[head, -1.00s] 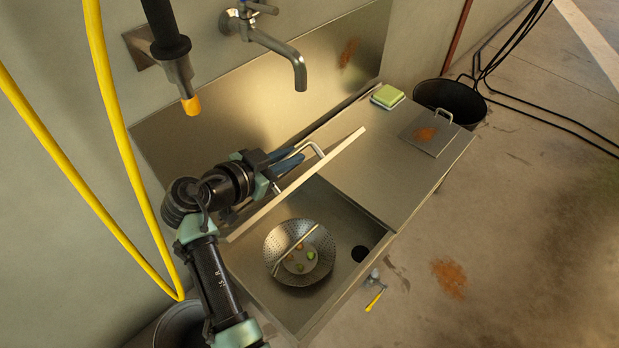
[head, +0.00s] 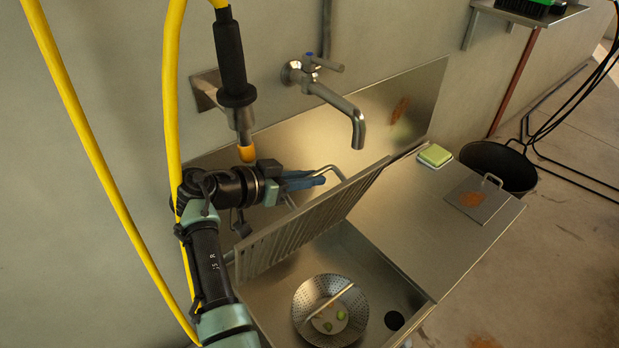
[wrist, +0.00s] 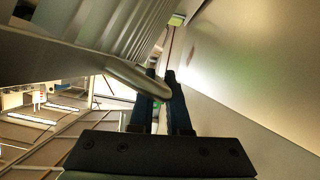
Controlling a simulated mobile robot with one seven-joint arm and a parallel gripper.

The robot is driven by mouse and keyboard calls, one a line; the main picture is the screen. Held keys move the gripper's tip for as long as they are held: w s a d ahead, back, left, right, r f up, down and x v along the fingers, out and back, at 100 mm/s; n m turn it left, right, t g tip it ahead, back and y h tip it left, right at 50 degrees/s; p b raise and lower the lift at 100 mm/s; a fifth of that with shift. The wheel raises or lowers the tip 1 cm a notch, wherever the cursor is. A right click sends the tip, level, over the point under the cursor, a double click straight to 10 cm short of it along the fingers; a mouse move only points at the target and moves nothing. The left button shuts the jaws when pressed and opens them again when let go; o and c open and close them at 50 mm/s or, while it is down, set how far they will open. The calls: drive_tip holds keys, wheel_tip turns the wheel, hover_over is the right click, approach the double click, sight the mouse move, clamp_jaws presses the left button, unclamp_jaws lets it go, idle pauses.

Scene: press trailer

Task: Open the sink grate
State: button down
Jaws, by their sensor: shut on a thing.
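The sink grate (head: 318,222) is a slatted metal panel, tilted up steeply at the back of the sink basin (head: 272,300). A bent bar handle (head: 334,170) stands out from its far face. My gripper (head: 322,181) has blue fingers and is shut on this handle. In the wrist view the handle (wrist: 128,80) runs between the dark fingers (wrist: 166,90), and the grate's slats (wrist: 105,22) show at upper left. The basin below is uncovered. A perforated strainer bowl (head: 328,306) sits in it with small scraps and a stick-like piece inside.
A wall faucet (head: 335,97) and a hanging spray nozzle (head: 240,110) are close above my arm. Yellow hoses (head: 172,100) hang at left. The drainboard at right holds a green sponge (head: 435,155) and a handled plate (head: 480,198). A black bucket (head: 500,165) stands beyond.

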drive_tip(key=c, duration=0.9)
unclamp_jaws()
drive_tip(key=shift+f, duration=0.15)
drive_tip(key=shift+s+a+r, duration=0.15)
drive_tip(key=shift+a+r, duration=0.15)
drive_tip(key=shift+r, duration=0.05)
drive_tip(key=p+v, duration=0.4)
drive_tip(key=v, duration=0.8)
drive_tip(key=shift+s+f, duration=0.15)
drive_tip(key=shift+a, duration=0.1)
